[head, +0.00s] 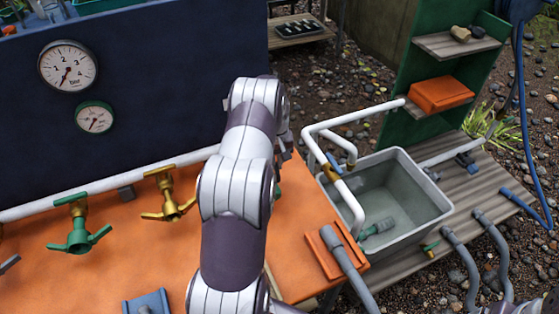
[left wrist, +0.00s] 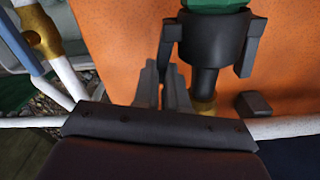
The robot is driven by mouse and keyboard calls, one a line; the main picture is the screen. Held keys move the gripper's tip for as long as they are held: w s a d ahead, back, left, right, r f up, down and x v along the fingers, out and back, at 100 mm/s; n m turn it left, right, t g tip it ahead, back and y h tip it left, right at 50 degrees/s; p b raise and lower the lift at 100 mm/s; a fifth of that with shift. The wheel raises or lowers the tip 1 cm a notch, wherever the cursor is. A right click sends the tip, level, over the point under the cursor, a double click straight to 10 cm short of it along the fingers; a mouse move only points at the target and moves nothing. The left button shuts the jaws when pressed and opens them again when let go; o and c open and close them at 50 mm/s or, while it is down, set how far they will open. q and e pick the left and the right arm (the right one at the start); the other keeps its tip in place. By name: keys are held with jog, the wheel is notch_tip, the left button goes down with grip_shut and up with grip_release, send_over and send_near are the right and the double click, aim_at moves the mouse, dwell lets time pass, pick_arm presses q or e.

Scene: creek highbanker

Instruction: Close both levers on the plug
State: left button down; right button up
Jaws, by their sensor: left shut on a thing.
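In the left wrist view a dark grey coupling (left wrist: 211,50) with a green top (left wrist: 215,5) joins a brass fitting below it, in front of the orange surface. Its left lever (left wrist: 170,45) and right lever (left wrist: 251,48) both point down along the sides of the body. I cannot tell whether either is fully closed. My left gripper (left wrist: 161,88) is shut on the lower end of the left lever. In the head view my own left arm hides most of the coupling and the gripper. My right gripper is not in view.
A white pipe with a brass valve (head: 168,195) and a green valve (head: 79,235) runs along the orange bench (head: 130,275). Right of my arm stand a grey tub (head: 425,190), bent white pipes (head: 350,205) and grey hoses. A dark blue panel (head: 170,60) with gauges stands behind.

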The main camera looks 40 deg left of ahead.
pick_arm(q)
jog(key=shift+s+a+r+n, duration=0.1)
jog(key=shift+s+a+n, duration=0.2)
jog(key=shift+n, duration=0.6)
jog(key=c, duration=1.2)
grip_release()
